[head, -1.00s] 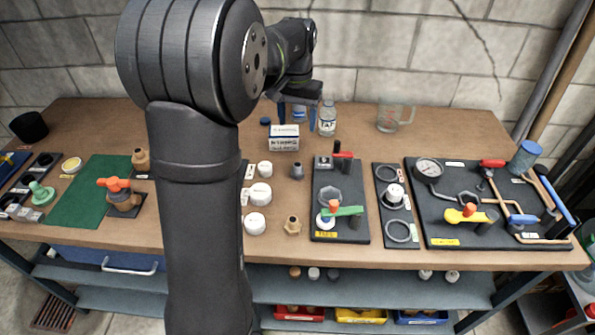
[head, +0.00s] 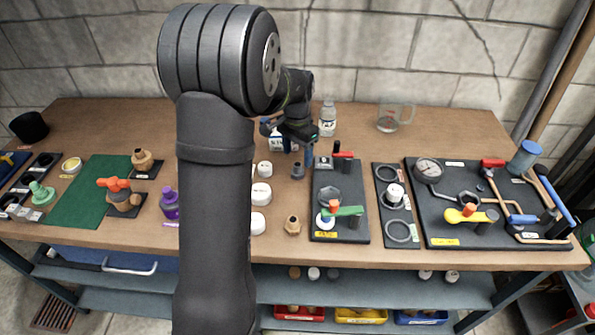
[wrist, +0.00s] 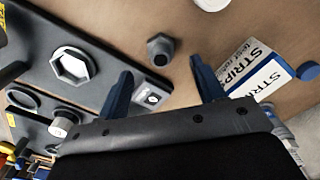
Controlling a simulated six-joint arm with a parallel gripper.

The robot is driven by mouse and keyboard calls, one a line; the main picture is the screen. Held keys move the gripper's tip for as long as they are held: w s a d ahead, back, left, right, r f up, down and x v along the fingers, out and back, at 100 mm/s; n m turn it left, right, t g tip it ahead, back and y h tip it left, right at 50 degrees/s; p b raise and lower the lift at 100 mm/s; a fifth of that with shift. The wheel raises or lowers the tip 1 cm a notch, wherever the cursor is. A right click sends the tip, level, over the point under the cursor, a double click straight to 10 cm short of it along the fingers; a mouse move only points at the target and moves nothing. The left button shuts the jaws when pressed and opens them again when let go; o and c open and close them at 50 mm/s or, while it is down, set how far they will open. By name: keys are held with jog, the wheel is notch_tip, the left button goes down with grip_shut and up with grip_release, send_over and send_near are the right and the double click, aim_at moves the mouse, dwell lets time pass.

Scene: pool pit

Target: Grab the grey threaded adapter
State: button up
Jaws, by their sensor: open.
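The grey threaded adapter (head: 297,171) stands on the wooden bench, left of the black board with the green-handled valve. In the wrist view the adapter (wrist: 160,46) shows its hex body and dark round opening, just beyond my fingertips and roughly centred between them. My gripper (head: 298,152) is open, its blue fingers above and slightly behind the adapter in the head view. In the wrist view my gripper (wrist: 161,70) has nothing between its fingers.
The black valve board (head: 322,225) is close on the right. A white test-strip box (wrist: 248,82) is beside one finger. White caps (head: 261,193) and a brass fitting (head: 292,225) stand nearby. A bottle (head: 327,120) stands behind.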

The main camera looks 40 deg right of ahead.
aim_at(298, 164)
jog(key=shift+f, duration=3.1)
jog(key=shift+c, duration=0.4)
jog(key=c, duration=0.9)
